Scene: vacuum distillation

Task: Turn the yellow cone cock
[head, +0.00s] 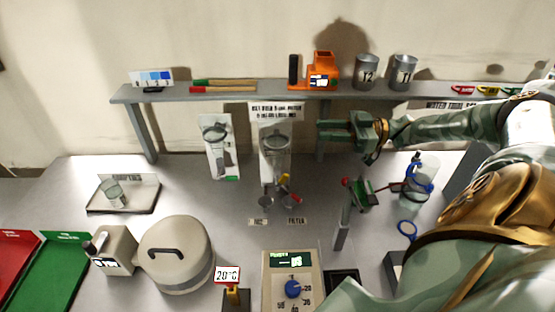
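A small yellow part (283,178), which looks like the cone cock, sits low on the upright glass apparatus (275,150) in the middle of the bench. A red handle (296,199) is just below and right of it. My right gripper (320,130) reaches in from the right, above and to the right of the yellow part, near the shelf. Its two fingers point left with a gap between them, and nothing shows in it. It appears clear of the glass.
A grey shelf (220,97) runs behind, carrying an orange device (322,72) and two metal cans. A round lidded pot (176,255) and dial unit (291,285) are in front.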

